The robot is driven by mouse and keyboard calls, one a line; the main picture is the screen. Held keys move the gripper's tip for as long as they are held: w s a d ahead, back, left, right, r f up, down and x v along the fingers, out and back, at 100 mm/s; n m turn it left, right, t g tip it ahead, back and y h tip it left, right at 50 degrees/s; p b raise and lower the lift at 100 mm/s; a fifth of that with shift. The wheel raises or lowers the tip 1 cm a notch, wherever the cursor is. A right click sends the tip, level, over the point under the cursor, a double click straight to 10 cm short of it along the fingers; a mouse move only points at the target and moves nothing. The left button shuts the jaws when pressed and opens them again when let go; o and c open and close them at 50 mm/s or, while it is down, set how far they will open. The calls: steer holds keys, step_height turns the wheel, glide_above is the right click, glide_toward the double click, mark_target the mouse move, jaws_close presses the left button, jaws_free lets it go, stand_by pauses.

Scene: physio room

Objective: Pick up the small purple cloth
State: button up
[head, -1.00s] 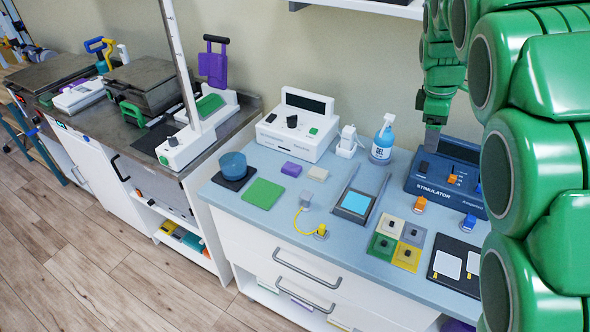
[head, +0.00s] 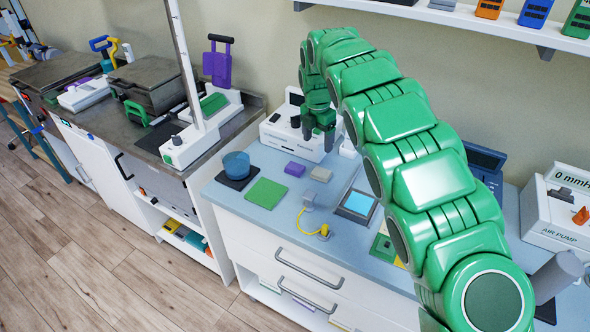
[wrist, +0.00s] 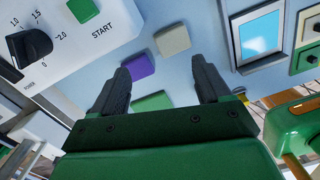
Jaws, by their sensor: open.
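The small purple cloth (head: 294,169) lies folded on the blue counter top, left of a small beige-grey block (head: 321,174) and above a green cloth (head: 266,193). In the wrist view the purple cloth (wrist: 140,68) shows between the two dark fingers, closer to the left one. My gripper (head: 318,143) is open and empty, above the counter in front of the white device, up and right of the purple cloth. In the wrist view my gripper (wrist: 163,75) has its fingers well apart. The beige block (wrist: 172,40) shows there too.
A white device (head: 276,130) with a dial stands behind the cloth. A blue tub (head: 236,164) on a dark mat is to the left. A tablet-like screen (head: 358,203) and a yellow-cabled plug (head: 323,232) lie to the right.

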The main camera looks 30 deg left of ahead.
mark_target(295, 166)
steer(key=s+a+f+n, duration=0.1)
steer(key=a, duration=0.1)
steer(key=a+f+n, duration=0.1)
steer(key=s+a+f+n, duration=0.1)
steer(key=a, duration=0.1)
steer(key=shift+s+a, duration=0.3)
steer(key=shift+a, duration=0.05)
steer(key=shift+s+a+f, duration=0.1)
steer(key=shift+f, duration=0.05)
steer(key=shift+a+f, duration=0.15)
steer(key=shift+f, duration=3.55)
steer(key=c, duration=0.8)
steer(key=shift+r, duration=0.1)
